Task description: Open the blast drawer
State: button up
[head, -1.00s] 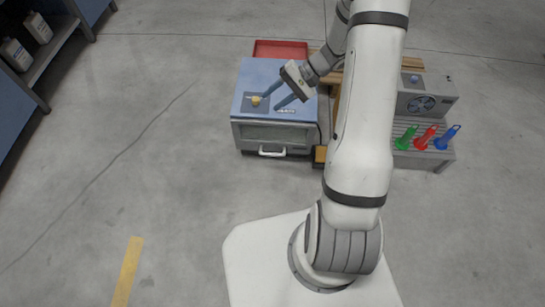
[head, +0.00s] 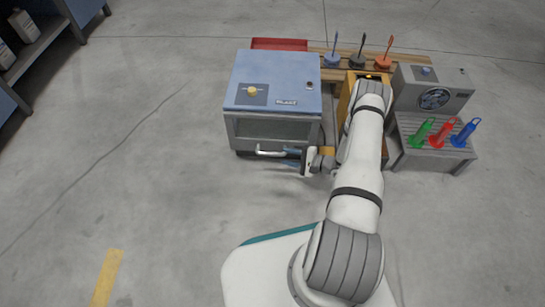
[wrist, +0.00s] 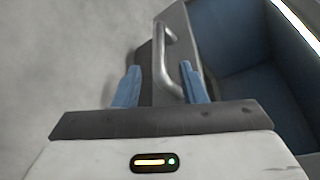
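The blast cabinet (head: 272,85) has a blue top with a BLAST label and a yellow knob, and a grey front. A light bar handle (head: 268,152) juts from its front. My gripper (head: 292,157) is low in front of the cabinet, at the right end of the handle. In the wrist view the handle (wrist: 162,45) passes between the two blue fingers of my gripper (wrist: 160,80), which are spread with gaps around it. Blue surfaces beside the grey panel look recessed in the wrist view, but I cannot tell whether the drawer is open.
Right of the cabinet are a yellow box (head: 350,100), a grey fan unit (head: 433,92) and green, red and blue tools (head: 444,132) on a slatted bench. A red tray (head: 279,44) lies behind. The floor (head: 150,180) in front and left is clear.

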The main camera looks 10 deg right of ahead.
aim_at(279, 155)
jog(key=b+x, duration=0.2)
jog(key=x, duration=0.3)
jog(key=shift+w+a+f, duration=0.1)
jog(key=shift+a+f, duration=0.1)
jog(key=shift+a, duration=0.05)
jog(key=shift+w+a, duration=0.45)
jog(key=shift+a, duration=0.1)
jog(key=shift+c, duration=0.5)
grip_shut()
